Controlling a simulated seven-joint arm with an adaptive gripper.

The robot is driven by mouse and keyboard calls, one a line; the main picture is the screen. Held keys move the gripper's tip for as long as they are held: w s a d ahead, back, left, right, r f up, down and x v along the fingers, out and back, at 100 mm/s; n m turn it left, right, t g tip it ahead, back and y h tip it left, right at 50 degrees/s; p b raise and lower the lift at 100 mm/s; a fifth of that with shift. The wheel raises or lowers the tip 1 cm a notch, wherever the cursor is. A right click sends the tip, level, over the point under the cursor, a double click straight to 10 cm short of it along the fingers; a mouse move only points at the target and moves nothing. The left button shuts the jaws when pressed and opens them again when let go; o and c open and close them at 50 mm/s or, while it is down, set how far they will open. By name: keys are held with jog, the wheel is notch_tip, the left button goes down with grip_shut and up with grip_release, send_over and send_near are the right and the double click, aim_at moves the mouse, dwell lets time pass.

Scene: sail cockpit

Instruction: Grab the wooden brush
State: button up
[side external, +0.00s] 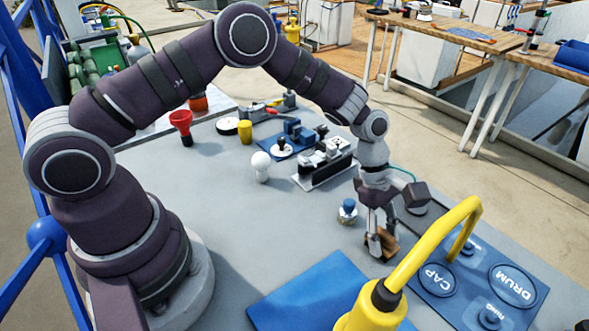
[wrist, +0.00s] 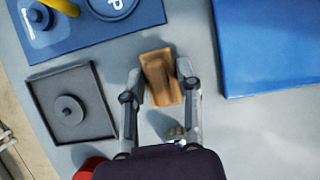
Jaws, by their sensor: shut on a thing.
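The wooden brush (wrist: 158,68) is a brown wooden block between my fingers in the wrist view. It also shows at the foot of my gripper in the side external view (side external: 390,246), low at the grey table top. My gripper (wrist: 163,88) is shut on the brush, with one finger on each side of it. In the side external view my gripper (side external: 381,246) points down and its fingers partly cover the brush. I cannot tell whether the brush touches the table. Its bristles are not clearly visible.
A blue mat (side external: 315,290) lies left of the brush. A blue board marked CAP and DRUM (side external: 440,290) lies right. A yellow hooked object (side external: 372,312) stands in front. A blue-topped knob (side external: 347,212) stands close behind left. A dark square tray (wrist: 92,128) lies nearby.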

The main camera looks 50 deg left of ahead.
grip_shut()
jog(key=shift+r, duration=0.1)
